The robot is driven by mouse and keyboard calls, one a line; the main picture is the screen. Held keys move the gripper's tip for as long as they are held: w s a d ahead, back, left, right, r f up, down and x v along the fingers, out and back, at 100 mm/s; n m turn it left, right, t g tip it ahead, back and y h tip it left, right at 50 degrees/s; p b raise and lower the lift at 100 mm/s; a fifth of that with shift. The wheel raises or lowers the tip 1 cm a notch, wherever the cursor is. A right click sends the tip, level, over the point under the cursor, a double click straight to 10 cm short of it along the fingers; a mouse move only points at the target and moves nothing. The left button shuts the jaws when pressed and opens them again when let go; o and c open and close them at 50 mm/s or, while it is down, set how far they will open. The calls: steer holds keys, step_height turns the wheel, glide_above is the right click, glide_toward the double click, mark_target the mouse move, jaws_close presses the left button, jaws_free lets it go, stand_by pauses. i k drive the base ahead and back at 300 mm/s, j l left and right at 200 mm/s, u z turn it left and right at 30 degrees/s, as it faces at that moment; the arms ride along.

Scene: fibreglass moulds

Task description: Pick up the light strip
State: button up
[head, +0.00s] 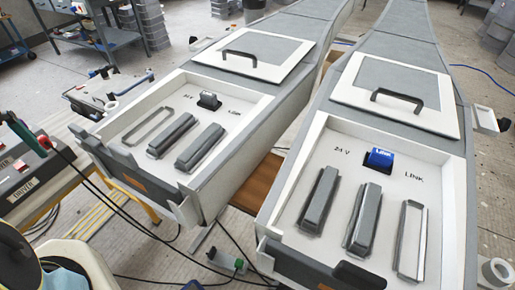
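No single thing is clearly marked as the light strip. The likeliest are long grey bars: two lie side by side in the right mould's white tray, a left bar (319,199) and a right bar (363,218). Two similar bars, a left one (172,135) and a right one (200,147), lie in the left mould's tray. Each tray also has an empty-looking long frame, one on the left mould (147,127) and one on the right mould (411,240). I cannot tell whether any bar is lit. My gripper is not in view.
A blue switch (380,159) sits by the "24 V" and "LINK" labels; a dark one (208,101) is on the left mould. Lids with black handles (397,99) lie behind. Cables and a power strip (228,262) are on the floor. A labelled panel (35,180) stands left.

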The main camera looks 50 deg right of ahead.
mark_target(188, 159)
steer(key=k+u, duration=0.2)
steer(key=k, duration=0.25)
steer(key=k+j+u, duration=0.2)
steer(key=k, duration=0.25)
steer(key=k+u, duration=0.2)
steer(key=k, duration=0.2)
